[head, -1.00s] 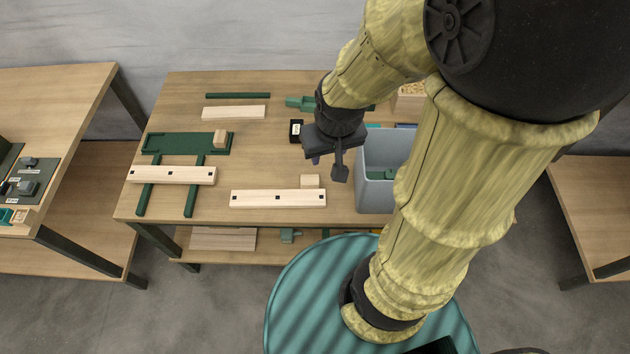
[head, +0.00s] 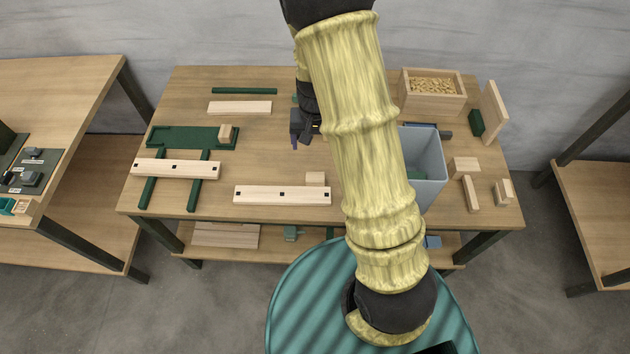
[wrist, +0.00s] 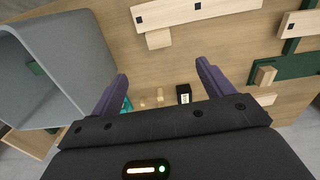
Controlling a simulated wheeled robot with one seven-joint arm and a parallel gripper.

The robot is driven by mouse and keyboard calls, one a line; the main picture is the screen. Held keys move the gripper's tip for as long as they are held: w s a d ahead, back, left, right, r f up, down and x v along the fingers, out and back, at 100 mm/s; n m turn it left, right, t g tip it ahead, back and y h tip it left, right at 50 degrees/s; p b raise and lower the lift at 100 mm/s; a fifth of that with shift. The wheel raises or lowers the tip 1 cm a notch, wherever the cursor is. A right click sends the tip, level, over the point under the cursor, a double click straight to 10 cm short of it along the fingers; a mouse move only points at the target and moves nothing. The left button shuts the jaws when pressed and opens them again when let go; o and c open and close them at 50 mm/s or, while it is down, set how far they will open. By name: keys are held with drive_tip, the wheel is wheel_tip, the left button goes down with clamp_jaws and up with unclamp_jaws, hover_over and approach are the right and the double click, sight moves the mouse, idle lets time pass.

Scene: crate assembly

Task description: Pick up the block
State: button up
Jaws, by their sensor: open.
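Several small wooden blocks could be the block; I cannot tell which is meant. One block (head: 315,178) touches the far side of the punched plank near the table's front edge; it also shows in the wrist view (wrist: 158,39). Another block (head: 225,132) sits on the green fixture at the left, also in the wrist view (wrist: 265,76). My gripper (wrist: 162,68) is open and empty above the table, its purple fingers apart.
The punched plank (head: 282,194) lies in front. A grey bin (head: 428,180) stands to the right, near my arm. Small wooden pieces (wrist: 160,96) and a black item (wrist: 184,93) lie near the fingers. A pellet box (head: 432,101) and more wood pieces (head: 466,167) are at the right.

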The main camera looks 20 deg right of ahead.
drive_tip(key=shift+w+f, duration=0.4)
drive_tip(key=shift+f, duration=0.35)
drive_tip(key=p, duration=0.1)
hover_over(315, 177)
drive_tip(key=f, duration=1.2)
drive_tip(key=shift+a+f, duration=0.15)
drive_tip(key=shift+a, duration=0.05)
drive_tip(key=shift+d+f+p, duration=0.2)
drive_tip(key=shift+f+p, duration=0.7)
drive_tip(key=shift+f, duration=1.7)
drive_tip(key=shift+c, duration=0.4)
drive_tip(key=c, duration=1)
